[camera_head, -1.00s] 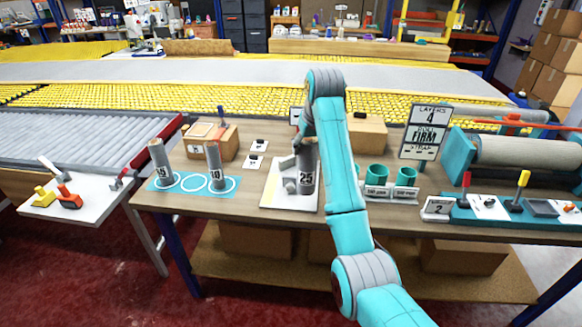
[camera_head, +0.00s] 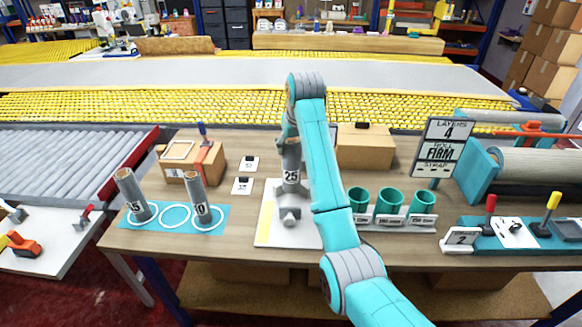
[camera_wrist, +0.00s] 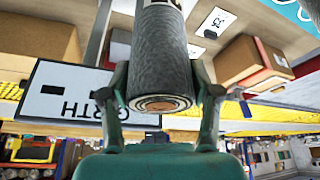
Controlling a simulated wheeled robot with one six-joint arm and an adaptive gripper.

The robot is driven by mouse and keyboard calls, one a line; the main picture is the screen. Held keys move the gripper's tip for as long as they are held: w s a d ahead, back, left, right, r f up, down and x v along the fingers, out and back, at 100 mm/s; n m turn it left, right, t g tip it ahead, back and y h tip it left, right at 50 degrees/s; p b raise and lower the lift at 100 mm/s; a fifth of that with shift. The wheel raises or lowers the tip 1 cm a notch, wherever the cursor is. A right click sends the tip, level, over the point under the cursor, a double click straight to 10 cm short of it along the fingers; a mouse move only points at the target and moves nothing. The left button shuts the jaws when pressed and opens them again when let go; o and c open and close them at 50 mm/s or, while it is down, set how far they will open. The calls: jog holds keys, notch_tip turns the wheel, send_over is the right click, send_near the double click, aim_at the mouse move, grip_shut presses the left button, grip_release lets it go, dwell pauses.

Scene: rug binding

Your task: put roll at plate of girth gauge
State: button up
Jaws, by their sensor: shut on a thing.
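My gripper (camera_wrist: 160,100) is shut on a grey felt-like roll (camera_wrist: 162,55), with one finger on each side near its spiral end. In the head view the roll (camera_head: 291,179), labelled 25, is upright over the back part of the white plate (camera_head: 270,240) of the girth gauge. A grey block (camera_head: 289,215) on the plate is just in front of the roll. I cannot tell whether the roll's lower end touches the plate. My arm covers the plate's right side. A white GIRTH sign (camera_wrist: 75,95) shows upside down in the wrist view.
Two other rolls, labelled 15 (camera_head: 130,190) and 10 (camera_head: 195,195), stand on a blue mat (camera_head: 165,222) with white rings at the left. Teal cups (camera_head: 389,201) stand right of my arm. Cardboard boxes (camera_head: 365,148) are behind. A LAYERS 4, ROLL FIRM sign (camera_head: 440,145) stands at right.

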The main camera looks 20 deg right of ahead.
aim_at(292, 161)
jog(key=shift+f, duration=3)
jog(key=o, duration=1.6)
